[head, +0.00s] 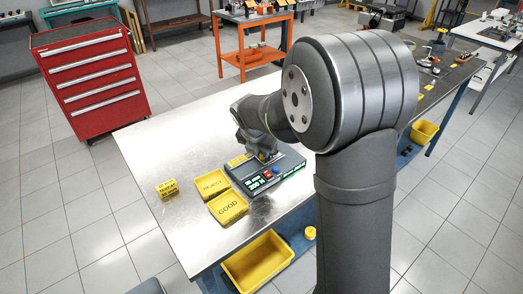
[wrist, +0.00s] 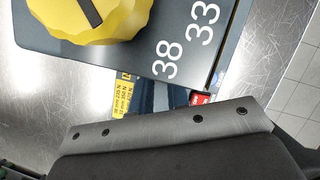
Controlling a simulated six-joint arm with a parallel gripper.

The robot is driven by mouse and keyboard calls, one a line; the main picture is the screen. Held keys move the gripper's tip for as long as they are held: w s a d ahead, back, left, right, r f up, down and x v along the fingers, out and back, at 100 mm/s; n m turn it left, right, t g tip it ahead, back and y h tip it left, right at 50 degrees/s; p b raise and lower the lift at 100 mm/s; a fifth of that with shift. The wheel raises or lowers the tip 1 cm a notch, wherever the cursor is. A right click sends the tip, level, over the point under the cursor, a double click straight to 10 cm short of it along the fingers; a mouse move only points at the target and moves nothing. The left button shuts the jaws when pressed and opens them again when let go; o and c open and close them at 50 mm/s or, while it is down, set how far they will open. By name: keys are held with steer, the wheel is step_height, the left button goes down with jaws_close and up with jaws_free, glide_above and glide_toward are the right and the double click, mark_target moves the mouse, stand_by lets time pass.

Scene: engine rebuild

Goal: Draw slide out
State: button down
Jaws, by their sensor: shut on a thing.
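A dark grey tester box (head: 280,174) with a green display and red and blue buttons lies flat on the steel table. My gripper (head: 264,157) is down at its far left part, beside a yellow label. In the wrist view, a yellow knob (wrist: 88,18) with a black mark sits on a dark panel (wrist: 140,55) with the numbers 38 and 33. Just below the panel edge are a yellow printed label (wrist: 122,98), dark blue parts (wrist: 160,97) and a red part (wrist: 201,98). My gripper is shut on the slide; its fingertips and the grip itself are mostly hidden.
Yellow REJECT (head: 211,184) and GOOD (head: 228,207) trays stand left of the tester. A small yellow block (head: 167,188) lies further left on the table (head: 165,145). A yellow bin (head: 258,262) is below the front edge. The table's far left is clear.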

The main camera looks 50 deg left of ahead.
steer(key=s, duration=0.9)
steer(key=shift+s, duration=0.2)
steer(key=c, duration=1.4)
jaws_free()
steer(key=shift+s, duration=0.15)
steer(key=shift+c, duration=0.2)
steer(key=shift+o, duration=0.3)
steer(key=shift+r, duration=0.1)
steer(key=shift+r, duration=0.3)
steer(key=v, duration=1.6)
steer(key=shift+r, duration=0.3)
steer(key=shift+s+d, duration=0.15)
